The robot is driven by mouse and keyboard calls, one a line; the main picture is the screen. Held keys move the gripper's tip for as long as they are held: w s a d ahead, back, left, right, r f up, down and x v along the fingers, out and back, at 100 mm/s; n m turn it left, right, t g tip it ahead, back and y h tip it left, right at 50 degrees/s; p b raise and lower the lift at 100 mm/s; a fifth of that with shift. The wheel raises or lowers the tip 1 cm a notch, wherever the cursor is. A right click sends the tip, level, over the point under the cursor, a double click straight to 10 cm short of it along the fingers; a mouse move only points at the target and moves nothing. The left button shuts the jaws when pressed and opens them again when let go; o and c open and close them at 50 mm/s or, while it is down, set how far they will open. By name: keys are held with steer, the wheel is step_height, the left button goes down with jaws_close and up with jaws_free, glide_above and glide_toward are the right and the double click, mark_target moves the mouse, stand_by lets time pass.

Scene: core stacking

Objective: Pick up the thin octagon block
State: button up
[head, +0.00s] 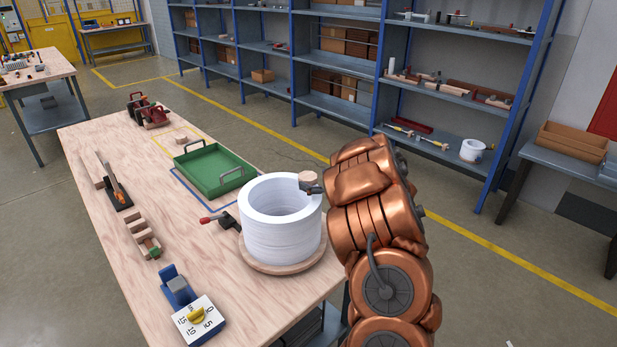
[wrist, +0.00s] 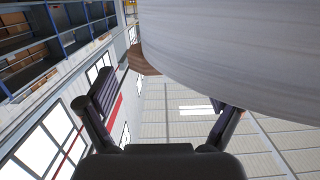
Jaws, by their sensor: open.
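A small light-brown wooden block (head: 307,177), apparently the thin octagon block, shows at the right rim of the white cylinder (head: 265,247). My gripper (head: 312,189) is mostly hidden behind my copper arm; a dark finger shows just below the block. In the wrist view my gripper (wrist: 163,92) is open, its fingers wide apart. A brown wooden piece (wrist: 143,60), likely the same block, shows beyond the fingers at the edge of the white cylinder (wrist: 240,50). The right fingertip is close to the cylinder wall; I cannot tell whether they touch.
The cylinder stands on a round wooden base (head: 277,268) at the table's right edge. A green tray (head: 214,168), a red-handled clamp (head: 222,219), a blue-and-white dial device (head: 199,320) and wooden blocks (head: 143,238) are on the table (head: 140,180). Another small block (head: 181,139) lies behind the tray.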

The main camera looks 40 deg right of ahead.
mark_target(312, 178)
steer(key=shift+w+d+f+p, duration=0.1)
steer(key=shift+w+f+p, duration=0.2)
steer(key=shift+w, duration=0.6)
steer(key=shift+w+d+f+p, duration=0.1)
steer(key=shift+w+p, duration=0.25)
steer(key=shift+w, duration=0.55)
steer(key=c, duration=1.2)
